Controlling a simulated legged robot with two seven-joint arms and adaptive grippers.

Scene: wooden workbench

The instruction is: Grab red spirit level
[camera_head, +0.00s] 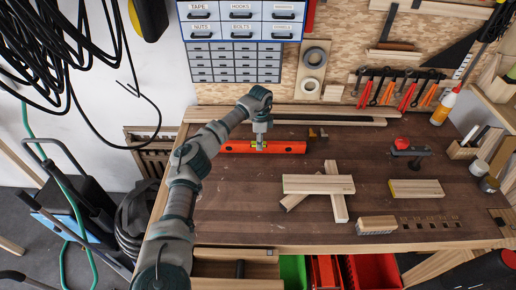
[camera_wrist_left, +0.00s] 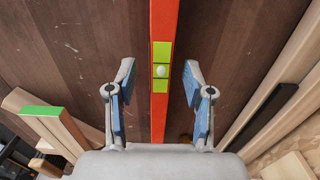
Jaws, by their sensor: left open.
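The red spirit level (camera_head: 285,147) lies near the back of the workbench, along the planks at the rear edge. The left gripper (camera_wrist_left: 158,98) is open, one blue-padded finger on each side of the level, with a visible gap on both sides. My right gripper is not in view.
Wooden planks (camera_head: 300,112) lie just behind the level. Crossed wood pieces (camera_head: 318,184) lie in front of it. A red-topped clamp-like tool (camera_head: 402,143) and a wood block (camera_head: 417,188) are to the right. The bench's left front area is clear.

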